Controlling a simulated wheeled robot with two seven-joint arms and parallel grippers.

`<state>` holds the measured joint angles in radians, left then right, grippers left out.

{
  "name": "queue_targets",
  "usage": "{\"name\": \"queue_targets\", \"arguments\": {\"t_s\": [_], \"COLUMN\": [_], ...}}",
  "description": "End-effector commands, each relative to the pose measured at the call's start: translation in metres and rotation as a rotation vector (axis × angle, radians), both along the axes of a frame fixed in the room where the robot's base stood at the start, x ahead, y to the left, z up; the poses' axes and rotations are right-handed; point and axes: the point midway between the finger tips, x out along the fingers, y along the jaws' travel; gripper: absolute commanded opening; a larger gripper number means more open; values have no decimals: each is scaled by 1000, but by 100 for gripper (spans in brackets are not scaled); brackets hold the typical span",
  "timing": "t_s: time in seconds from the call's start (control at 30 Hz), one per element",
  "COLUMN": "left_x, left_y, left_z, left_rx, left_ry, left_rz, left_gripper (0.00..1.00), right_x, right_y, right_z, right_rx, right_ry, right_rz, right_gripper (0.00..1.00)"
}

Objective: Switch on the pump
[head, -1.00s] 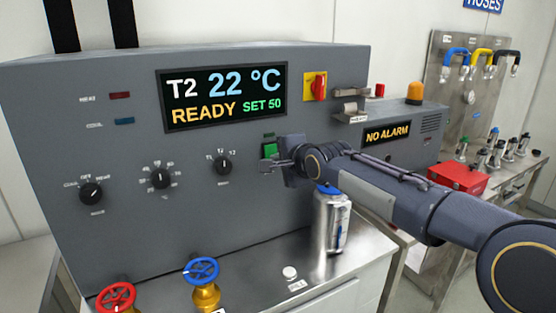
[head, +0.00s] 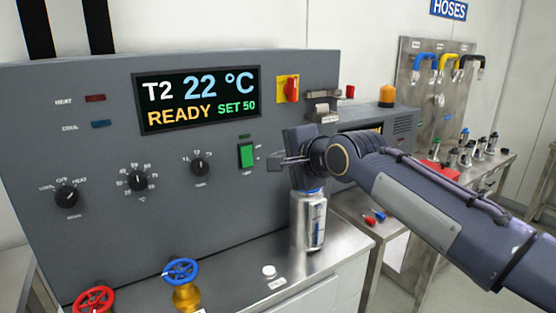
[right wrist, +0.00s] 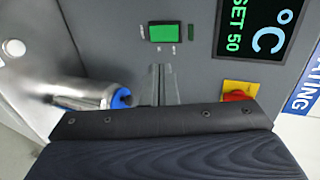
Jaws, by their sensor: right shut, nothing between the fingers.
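A green rocker switch (head: 246,155) sits on the grey control panel (head: 80,150), below and right of the display (head: 197,99). A small dark green lamp (head: 245,136) is just above it. In the right wrist view the switch (right wrist: 165,33) lies beyond the fingertips; its small labels are unreadable. My right gripper (head: 278,162) is shut and empty, just right of the switch and apart from it. Its fingers also show in the right wrist view (right wrist: 160,72), side by side. My left gripper is not in view. The display reads T2 22 °C, READY, SET 50.
A silver canister with a blue top (head: 309,222) stands on the bench below my right gripper. Blue (head: 180,271) and red (head: 94,299) valve wheels are at the front. A red knob on a yellow plate (head: 290,89) is right of the display.

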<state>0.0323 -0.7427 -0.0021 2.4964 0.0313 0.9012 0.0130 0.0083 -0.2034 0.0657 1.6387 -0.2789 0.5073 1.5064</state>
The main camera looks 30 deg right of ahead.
Motion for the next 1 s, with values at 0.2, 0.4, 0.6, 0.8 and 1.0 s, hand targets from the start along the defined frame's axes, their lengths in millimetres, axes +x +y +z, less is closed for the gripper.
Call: {"name": "queue_targets", "arguments": {"t_s": [0.2, 0.4, 0.6, 0.8, 1.0], "left_x": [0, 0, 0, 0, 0], "left_y": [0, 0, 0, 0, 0], "left_z": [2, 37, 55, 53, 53], "left_rx": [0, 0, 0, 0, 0], "left_ry": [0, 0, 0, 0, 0], "left_rz": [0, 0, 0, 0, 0], "left_gripper": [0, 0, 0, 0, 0], "right_x": [1, 7, 9, 8, 10], "right_y": [0, 2, 1, 0, 0], "right_z": [1, 14, 12, 8, 7], "right_rx": [0, -1, -9, -10, -10], "right_ry": [3, 123, 243, 256, 256], "right_rz": [1, 10, 3, 0, 0], "right_gripper": [0, 0, 0, 0, 0]}}
